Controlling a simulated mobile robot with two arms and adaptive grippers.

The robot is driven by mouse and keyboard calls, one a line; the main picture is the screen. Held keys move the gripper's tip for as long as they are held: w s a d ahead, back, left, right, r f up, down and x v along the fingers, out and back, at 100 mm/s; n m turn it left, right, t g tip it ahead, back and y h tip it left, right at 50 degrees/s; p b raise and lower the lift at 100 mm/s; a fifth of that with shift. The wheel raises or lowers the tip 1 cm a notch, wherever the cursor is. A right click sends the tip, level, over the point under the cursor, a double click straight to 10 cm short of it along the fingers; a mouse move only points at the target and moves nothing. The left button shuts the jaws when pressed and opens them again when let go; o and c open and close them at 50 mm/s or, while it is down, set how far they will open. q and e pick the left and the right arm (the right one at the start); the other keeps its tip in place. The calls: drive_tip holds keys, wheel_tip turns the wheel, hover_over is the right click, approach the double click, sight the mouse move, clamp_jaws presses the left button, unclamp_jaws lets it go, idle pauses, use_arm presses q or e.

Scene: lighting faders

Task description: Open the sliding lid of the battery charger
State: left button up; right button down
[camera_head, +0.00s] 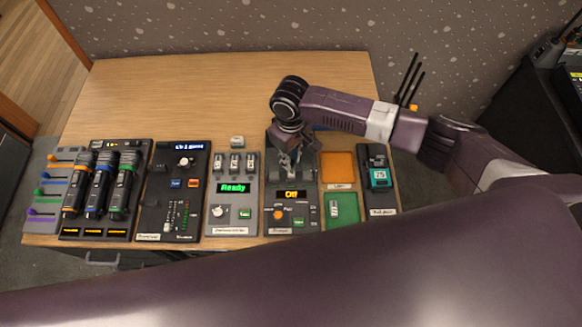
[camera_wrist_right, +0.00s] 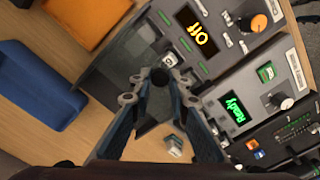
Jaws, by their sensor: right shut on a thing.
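The device with the lit "Off" display, which I take for the battery charger (camera_head: 306,217), stands on the table under my right gripper (camera_head: 287,170). It also shows in the right wrist view (camera_wrist_right: 222,62). Its display, orange knob and small buttons are at the near end. A grey, smoky lid (camera_wrist_right: 128,48) covers its far part. My right gripper (camera_wrist_right: 160,80) points down there, with its fingertips together on a small dark handle at the lid. The arm hides much of the lid in the head view, so how far it is open is unclear. My left gripper is not in view.
Left of the charger is a device reading "Ready" (camera_head: 234,188), with a small loose white block (camera_head: 237,141) behind it. Right are an orange tray (camera_head: 339,167), a green tray (camera_head: 348,203) holding a white block, and a teal-screen tester (camera_head: 379,180). The table's back is clear.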

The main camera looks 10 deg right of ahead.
drive_tip(key=w, duration=0.2)
drive_tip(key=w+b, duration=0.1)
drive_tip(key=w, duration=0.1)
drive_tip(key=w+d+b, duration=0.1)
drive_tip(key=w, duration=0.1)
drive_tip(key=shift+f, duration=0.15)
drive_tip(key=shift+w+d, duration=0.2)
drive_tip(key=shift+w, duration=0.2)
drive_tip(key=shift+r, duration=0.2)
drive_tip(key=c, duration=1.8)
unclamp_jaws()
